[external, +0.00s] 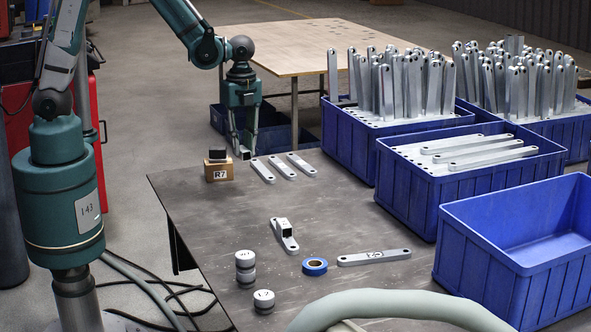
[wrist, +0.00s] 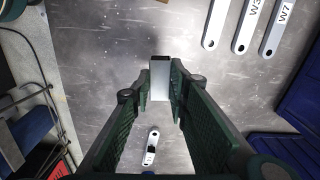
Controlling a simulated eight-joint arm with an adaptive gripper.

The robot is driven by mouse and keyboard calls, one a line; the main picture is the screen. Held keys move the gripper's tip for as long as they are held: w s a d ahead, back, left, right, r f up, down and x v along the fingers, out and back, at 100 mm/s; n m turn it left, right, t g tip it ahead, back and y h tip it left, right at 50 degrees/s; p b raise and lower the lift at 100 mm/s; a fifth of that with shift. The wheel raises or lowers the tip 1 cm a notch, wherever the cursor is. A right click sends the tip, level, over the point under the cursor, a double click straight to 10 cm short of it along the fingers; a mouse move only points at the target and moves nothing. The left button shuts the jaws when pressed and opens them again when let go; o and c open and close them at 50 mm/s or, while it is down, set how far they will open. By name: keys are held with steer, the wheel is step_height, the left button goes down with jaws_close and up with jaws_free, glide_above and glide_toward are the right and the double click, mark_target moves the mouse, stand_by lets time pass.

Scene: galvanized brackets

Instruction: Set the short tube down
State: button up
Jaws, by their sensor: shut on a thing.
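The short tube (wrist: 159,80) is a pale silver rectangular piece with a dark upper end. In the wrist view it sits between the two fingertips of my gripper (wrist: 160,90), which is shut on it. In the external view my gripper (external: 243,152) points down near the table's far edge, right of the R7 box. The tube is mostly hidden by the fingers there. Bare grey metal table (external: 200,205) shows around the tube in the wrist view. I cannot tell whether the tube touches the table or hangs just above it.
Three flat brackets (external: 281,167) lie right of my gripper. The R7 box (external: 219,172) carries a black piece. A bracket with a small dark block (external: 284,238), stacked grey discs (external: 245,268), blue tape (external: 315,266) and a marked bracket (external: 374,257) lie nearer. Blue bins (external: 400,190) line the right.

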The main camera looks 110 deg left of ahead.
steer(key=w+a, duration=0.4)
steer(key=w, duration=0.5)
steer(key=w+a+f+p, duration=0.1)
steer(key=w+a, duration=0.4)
steer(key=w, duration=0.5)
steer(key=w+a+m, duration=0.1)
steer(key=w+a, duration=0.3)
steer(key=w, duration=0.6)
steer(key=shift+w+a+f, duration=0.2)
steer(key=shift+w+a, duration=0.05)
steer(key=shift+a, duration=0.1)
steer(key=shift+f+b, duration=0.45)
steer(key=shift+f, duration=2.65)
steer(key=shift+f+b, duration=0.4)
steer(key=shift+f, duration=1.5)
steer(key=shift+f, duration=0.2)
steer(key=o, duration=0.9)
